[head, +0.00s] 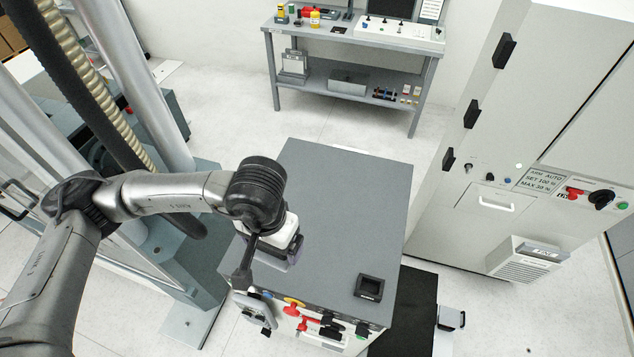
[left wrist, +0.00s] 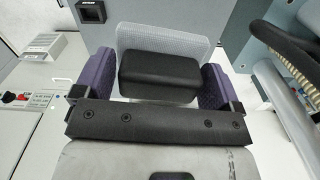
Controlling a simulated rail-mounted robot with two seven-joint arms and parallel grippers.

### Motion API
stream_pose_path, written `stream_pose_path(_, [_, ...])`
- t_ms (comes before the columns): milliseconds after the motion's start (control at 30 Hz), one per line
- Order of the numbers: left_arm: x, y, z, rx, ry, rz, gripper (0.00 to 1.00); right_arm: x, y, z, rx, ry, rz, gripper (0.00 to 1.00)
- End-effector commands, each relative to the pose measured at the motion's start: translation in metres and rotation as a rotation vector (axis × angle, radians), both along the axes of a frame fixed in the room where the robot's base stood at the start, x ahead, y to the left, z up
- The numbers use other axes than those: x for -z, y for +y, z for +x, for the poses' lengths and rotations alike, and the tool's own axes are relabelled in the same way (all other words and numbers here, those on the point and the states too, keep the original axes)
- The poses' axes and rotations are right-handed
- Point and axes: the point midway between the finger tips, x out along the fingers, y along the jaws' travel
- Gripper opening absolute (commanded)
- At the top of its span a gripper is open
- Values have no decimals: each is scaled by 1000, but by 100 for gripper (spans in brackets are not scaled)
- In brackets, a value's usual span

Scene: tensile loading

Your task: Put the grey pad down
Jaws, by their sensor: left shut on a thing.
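The grey pad (left wrist: 165,38) shows in the left wrist view as a pale, finely textured plate with a dark block (left wrist: 160,75) on it. My left gripper (left wrist: 158,82) is shut on it, with purple fingers at the two sides of the dark block. In the head view my left gripper (head: 277,258) points down over the left part of the grey cabinet top (head: 335,215). The pad is mostly hidden there by my wrist, and I cannot tell whether it touches the top. My right gripper is in neither view.
A small black device (head: 370,288) stands at the cabinet top's front right corner. Red and yellow controls (head: 293,306) are on the front face. A tall pale cabinet (head: 530,130) is at the right, a workbench (head: 350,40) at the back. The middle of the top is clear.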

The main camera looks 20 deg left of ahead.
Motion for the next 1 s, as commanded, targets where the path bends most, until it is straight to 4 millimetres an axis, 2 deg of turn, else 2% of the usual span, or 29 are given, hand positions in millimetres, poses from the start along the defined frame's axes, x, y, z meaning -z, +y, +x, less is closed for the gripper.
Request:
stream_pose_path(133, [9,0,-2,1,2,0,65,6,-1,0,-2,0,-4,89])
stream_pose_path(233, [33,-2,-8,7,4,0,65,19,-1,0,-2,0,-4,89])
stream_pose_path(400, [97,-23,-26,42,7,-3,65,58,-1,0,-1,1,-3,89])
stream_pose_path(567, [157,-45,-23,13,5,-4,65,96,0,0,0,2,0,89])
stream_pose_path(700, [206,-57,2,-91,6,-1,65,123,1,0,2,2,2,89])
stream_pose_path(800, [228,-56,31,-239,4,-1,65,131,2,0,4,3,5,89])
stream_pose_path(867, [230,-50,49,-339,2,0,65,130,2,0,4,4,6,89])
stream_pose_path(1000, [233,-26,83,-583,3,3,65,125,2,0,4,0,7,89])
